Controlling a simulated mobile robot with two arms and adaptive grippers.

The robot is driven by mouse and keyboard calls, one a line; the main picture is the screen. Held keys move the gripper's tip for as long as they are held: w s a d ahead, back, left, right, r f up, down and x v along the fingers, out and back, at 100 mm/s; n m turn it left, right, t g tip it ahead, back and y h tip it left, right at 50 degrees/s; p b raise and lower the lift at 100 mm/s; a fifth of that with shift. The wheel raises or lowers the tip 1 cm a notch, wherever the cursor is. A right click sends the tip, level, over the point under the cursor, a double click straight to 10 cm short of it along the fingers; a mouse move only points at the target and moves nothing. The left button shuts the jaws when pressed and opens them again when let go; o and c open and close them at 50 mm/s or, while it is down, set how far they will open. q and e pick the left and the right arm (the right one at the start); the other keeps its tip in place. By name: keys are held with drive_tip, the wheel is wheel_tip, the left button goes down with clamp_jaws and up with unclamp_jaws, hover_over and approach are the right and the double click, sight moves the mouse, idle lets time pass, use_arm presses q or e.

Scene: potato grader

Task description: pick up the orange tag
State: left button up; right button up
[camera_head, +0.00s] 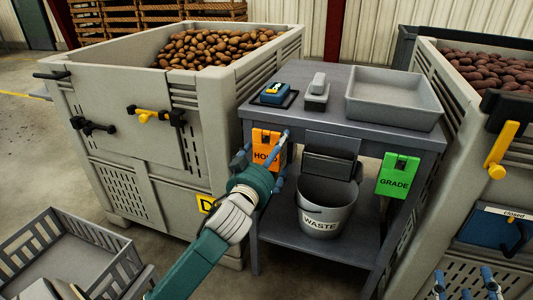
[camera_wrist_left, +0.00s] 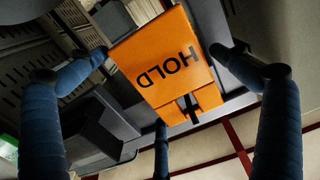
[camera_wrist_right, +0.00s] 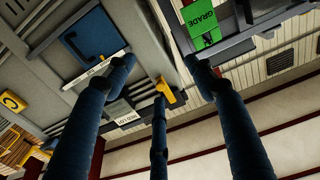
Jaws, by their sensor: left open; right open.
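The orange tag (camera_head: 266,138), marked HOLD, hangs on the front left edge of the grey workbench (camera_head: 325,122). My left gripper (camera_head: 266,158) is open in front of it and partly covers it. In the left wrist view the tag (camera_wrist_left: 165,62) shows upside down between the spread fingers of my left gripper (camera_wrist_left: 155,52). Whether a finger touches it I cannot tell. My right gripper (camera_head: 466,284) is low at the bottom right, only its fingertips showing. In the right wrist view it (camera_wrist_right: 160,75) is open and empty.
A green GRADE tag (camera_head: 398,175) hangs at the bench's right. A WASTE bucket (camera_head: 325,212) stands on the lower shelf. A tray (camera_head: 396,112), a scale (camera_head: 316,95) and a blue device (camera_head: 273,94) sit on top. Potato crates (camera_head: 215,120) (camera_head: 452,120) flank the bench closely.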

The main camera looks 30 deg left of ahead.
use_arm(q)
drive_tip(key=c, duration=1)
drive_tip(key=shift+r, duration=0.15)
